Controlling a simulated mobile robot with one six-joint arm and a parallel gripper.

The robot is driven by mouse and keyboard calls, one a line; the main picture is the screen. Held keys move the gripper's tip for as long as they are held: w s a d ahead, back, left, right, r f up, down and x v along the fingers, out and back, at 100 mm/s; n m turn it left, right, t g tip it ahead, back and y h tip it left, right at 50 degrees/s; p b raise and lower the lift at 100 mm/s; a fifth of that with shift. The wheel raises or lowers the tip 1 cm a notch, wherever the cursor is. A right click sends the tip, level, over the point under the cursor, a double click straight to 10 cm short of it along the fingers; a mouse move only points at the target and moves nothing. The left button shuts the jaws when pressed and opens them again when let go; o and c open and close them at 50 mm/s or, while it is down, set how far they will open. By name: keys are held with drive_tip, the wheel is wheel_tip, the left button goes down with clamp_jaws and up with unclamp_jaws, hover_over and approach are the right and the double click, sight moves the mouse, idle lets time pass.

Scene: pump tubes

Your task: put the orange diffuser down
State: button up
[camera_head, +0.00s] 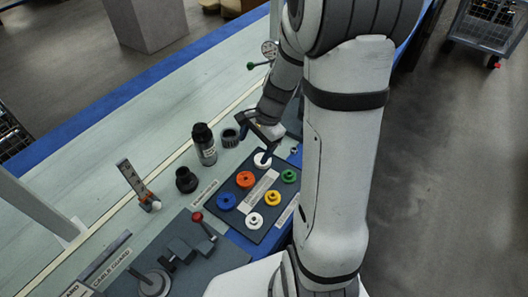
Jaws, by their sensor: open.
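The orange diffuser (245,179) is a small round orange piece with a centre hub. It sits on the dark board (270,217) in the middle of the bench, at the board's upper left. My gripper (266,157) is open and low over the board's far end, just up and right of the orange diffuser and apart from it. A white round piece (261,161) lies at the fingertips. I cannot tell whether the fingers touch it.
Blue (226,201), green (289,176), yellow (272,198) and white (255,220) round pieces share the board. A dark bottle (204,145) and black fittings (186,180) stand to its left. A red-knobbed lever (197,217) is near. The pale bench at left is mostly clear.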

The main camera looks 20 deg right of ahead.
drive_tip(key=s+a+r+n+t+h, duration=0.1)
drive_tip(key=s+a+r+n+h, duration=0.1)
drive_tip(key=s+r+n, duration=1.1)
drive_tip(key=shift+s+a+r+n+t+h, duration=0.25)
drive_tip(key=shift+s+n+h, duration=0.2)
drive_tip(key=shift+h, duration=0.35)
drive_tip(key=shift+d, duration=0.1)
drive_tip(key=shift+p+v, duration=1.1)
drive_tip(key=shift+v, duration=0.05)
drive_tip(key=shift+w, duration=0.15)
